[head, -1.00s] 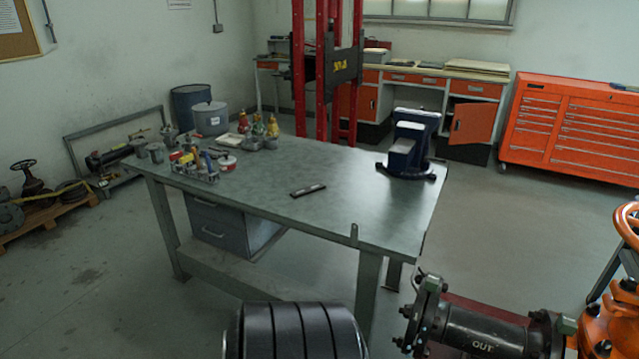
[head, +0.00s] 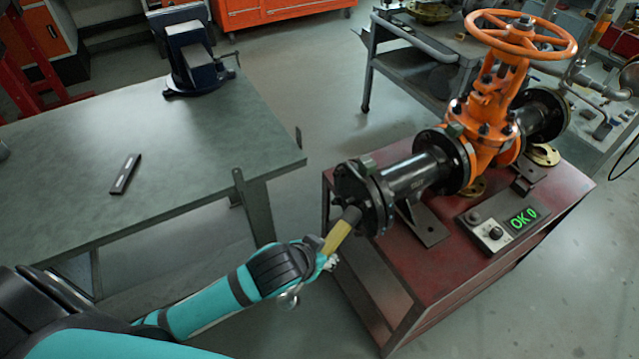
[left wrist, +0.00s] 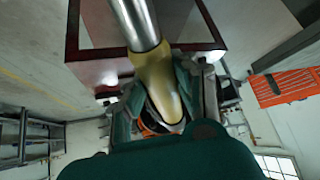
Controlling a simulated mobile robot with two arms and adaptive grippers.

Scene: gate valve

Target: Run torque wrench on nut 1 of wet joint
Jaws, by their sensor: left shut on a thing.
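The torque wrench has a yellow body (head: 338,238) and a grey metal nose that meets the face of the end flange (head: 358,190) in the head view; I cannot tell which nut it touches. My left gripper (head: 327,260) is shut around the yellow body. In the left wrist view, the wrench's yellow body (left wrist: 158,78) lies between my left gripper's fingers (left wrist: 165,108), with its silver shaft running up. The end flange is on a black pipe (head: 412,174) joined to an orange gate valve (head: 490,110). No wetness can be made out. My right gripper is out of view.
The pipe and valve stand on a dark red stand (head: 450,270) with a box showing green "OK 0" (head: 523,219). A green-grey workbench (head: 190,150) is at left with a blue vise (head: 195,62). A grey cart (head: 420,65) stands behind.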

